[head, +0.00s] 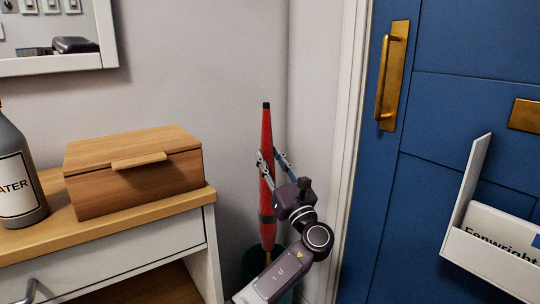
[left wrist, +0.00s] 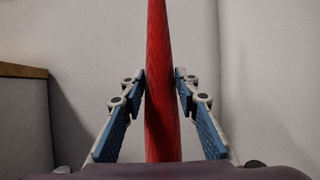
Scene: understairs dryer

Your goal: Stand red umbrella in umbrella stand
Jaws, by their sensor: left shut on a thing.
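The red umbrella (head: 267,130) is upright in the corner, its dark tip at the top. My left gripper (head: 271,162) is shut on its red body, with one finger on each side. In the left wrist view the red umbrella (left wrist: 162,90) runs upright between the blue-padded fingers of the left gripper (left wrist: 161,92). The dark green umbrella stand (head: 252,263) is on the floor below, partly hidden by my arm. The umbrella's lower end is at the stand's opening; whether it rests on the bottom cannot be seen. My right gripper is in neither view.
A wooden cabinet (head: 195,203) stands to the left, with a wooden box (head: 135,188) and a grey water bottle (head: 17,185) on top. A blue door (head: 440,80) with a brass handle (head: 391,80) and a white mail holder (head: 490,250) is on the right. White walls close the corner behind.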

